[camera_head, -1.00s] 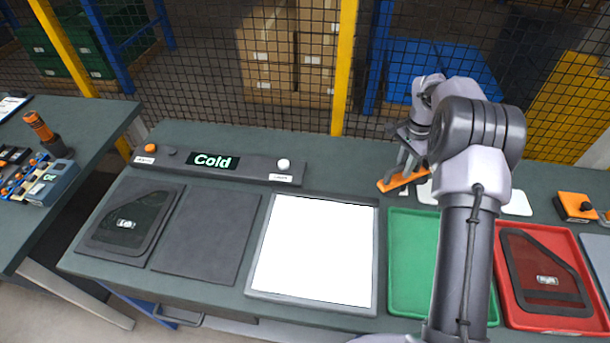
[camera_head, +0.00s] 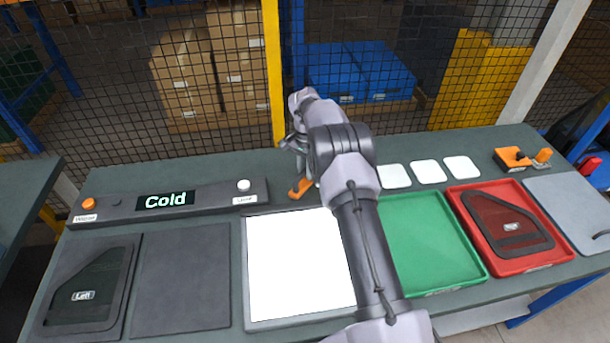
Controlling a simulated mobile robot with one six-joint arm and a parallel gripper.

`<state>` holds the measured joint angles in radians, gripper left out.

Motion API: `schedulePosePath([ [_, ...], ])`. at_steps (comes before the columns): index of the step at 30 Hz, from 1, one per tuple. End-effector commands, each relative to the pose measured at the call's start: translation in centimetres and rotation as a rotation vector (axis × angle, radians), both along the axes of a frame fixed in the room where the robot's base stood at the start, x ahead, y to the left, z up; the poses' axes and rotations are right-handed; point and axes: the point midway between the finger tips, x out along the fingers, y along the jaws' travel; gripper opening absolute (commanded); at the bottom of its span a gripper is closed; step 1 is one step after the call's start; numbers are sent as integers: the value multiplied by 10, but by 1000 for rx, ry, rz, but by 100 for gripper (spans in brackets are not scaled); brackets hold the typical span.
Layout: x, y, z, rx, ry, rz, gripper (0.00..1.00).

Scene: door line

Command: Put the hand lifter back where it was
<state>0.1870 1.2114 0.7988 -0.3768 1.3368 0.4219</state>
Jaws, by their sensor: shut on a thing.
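My gripper (camera_head: 297,150) is at the back of the bench, partly hidden by my own arm. It is shut on the orange hand lifter (camera_head: 300,188), of which only a flat orange part shows. The lifter is just behind the back edge of the white lit panel (camera_head: 292,265), to the right of the dark console (camera_head: 110,208) with the "Cold" display. Whether the lifter touches the bench top, I cannot tell.
Several white pads (camera_head: 427,172) lie behind the green tray (camera_head: 432,240). A red tray (camera_head: 470,225) holds a dark red panel (camera_head: 506,222). An orange block with a black knob (camera_head: 512,160) stands at the back right. A dark door panel (camera_head: 85,290) lies at left. A mesh fence runs behind.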

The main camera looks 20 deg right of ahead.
Motion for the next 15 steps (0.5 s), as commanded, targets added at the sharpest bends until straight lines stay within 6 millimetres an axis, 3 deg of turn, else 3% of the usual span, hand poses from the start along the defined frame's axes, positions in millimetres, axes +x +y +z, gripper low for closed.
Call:
schedulePosePath([
  [10,1,0,-6,-1,-3,0,0],
  [11,0,0,-6,0,-2,0,20],
  [14,0,0,-5,0,-2,-1,39],
  [15,0,0,-5,0,-2,-1,39],
])
